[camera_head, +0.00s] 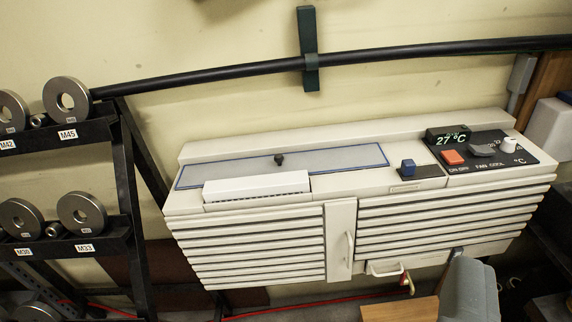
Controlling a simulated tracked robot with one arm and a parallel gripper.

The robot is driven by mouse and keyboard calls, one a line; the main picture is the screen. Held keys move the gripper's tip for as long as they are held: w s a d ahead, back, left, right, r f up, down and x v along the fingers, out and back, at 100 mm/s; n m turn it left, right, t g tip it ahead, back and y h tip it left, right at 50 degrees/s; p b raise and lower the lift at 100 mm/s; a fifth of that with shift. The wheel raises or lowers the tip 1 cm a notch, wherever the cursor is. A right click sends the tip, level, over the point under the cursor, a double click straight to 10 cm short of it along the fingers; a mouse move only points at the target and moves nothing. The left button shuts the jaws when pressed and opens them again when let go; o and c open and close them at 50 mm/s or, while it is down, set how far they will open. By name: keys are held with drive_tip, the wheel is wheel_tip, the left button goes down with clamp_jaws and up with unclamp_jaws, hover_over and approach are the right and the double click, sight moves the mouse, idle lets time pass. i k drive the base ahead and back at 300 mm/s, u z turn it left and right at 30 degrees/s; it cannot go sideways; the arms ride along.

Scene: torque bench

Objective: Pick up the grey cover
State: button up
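A flat grey-blue panel (340,163) with a blue rim lies in the top of a cream air conditioner, left of its controls. It is the likeliest grey cover. A small black knob (279,159) stands up near its middle. A white slotted block (256,187) sits in front and hides part of its front left edge. No gripper fingers can be made out in the view, and nothing touches the panel.
The air conditioner (437,219) carries a blue switch (408,167), a red switch (453,157), a white dial (508,144) and a display (448,135). A black rack (132,190) with metal rings stands left. A black pipe (230,70) crosses the wall behind. A grey rounded object (470,292) rises at bottom right.

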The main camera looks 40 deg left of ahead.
sight(341, 158)
drive_tip(key=z, duration=0.05)
drive_tip(key=i, duration=1)
drive_tip(key=u, duration=0.05)
